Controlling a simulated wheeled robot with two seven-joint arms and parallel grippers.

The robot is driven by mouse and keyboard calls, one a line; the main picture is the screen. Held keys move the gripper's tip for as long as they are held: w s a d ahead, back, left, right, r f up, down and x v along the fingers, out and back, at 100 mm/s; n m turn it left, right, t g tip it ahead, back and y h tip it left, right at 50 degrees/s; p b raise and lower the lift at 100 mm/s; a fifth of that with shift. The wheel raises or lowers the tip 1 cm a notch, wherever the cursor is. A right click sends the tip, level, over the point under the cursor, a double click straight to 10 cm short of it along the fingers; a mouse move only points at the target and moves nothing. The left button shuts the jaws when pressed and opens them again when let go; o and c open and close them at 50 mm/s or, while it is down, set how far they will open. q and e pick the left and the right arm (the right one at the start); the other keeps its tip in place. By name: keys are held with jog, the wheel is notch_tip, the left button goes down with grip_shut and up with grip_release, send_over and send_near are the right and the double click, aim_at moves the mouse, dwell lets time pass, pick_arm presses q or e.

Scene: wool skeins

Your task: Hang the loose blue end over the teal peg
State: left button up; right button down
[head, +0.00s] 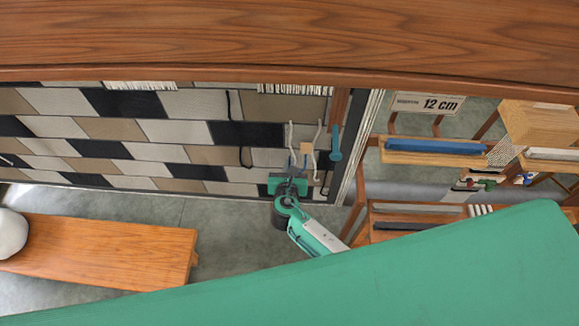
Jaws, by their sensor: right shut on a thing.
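My right gripper (291,177) is in front of the patterned wall surface, low and near its right edge. It is shut on the loose blue end (292,160), of which only a short thin bit shows by the fingers. Pale strands (318,135) hang just above the gripper, beside a small tan block (306,148). A teal-blue peg-like piece (336,146) is on the wooden upright, to the right of and above the gripper, apart from it. My left gripper is not in view.
Black cords (241,130) hang on the patterned surface (180,132) to the left. Wooden shelves (437,158) with a blue bar and a "12 cm" sign (428,104) stand at the right. A wooden bench (100,250) is at lower left. Grey floor lies between.

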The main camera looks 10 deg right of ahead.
notch_tip(320, 180, up, 20)
jog(key=shift+p, duration=0.45)
dwell(0.6)
jog(key=s+d, duration=0.2)
jog(key=d, duration=0.7)
jog(key=shift+s+r, duration=0.3)
jog(key=shift+s, duration=0.05)
jog(key=shift+d, duration=0.1)
jog(key=s+d+f, duration=0.1)
jog(key=s+d, duration=0.1)
jog(key=d, duration=0.6)
jog(key=shift+d+f, duration=0.2)
jog(key=shift+d, duration=0.1)
jog(key=shift+s, duration=0.1)
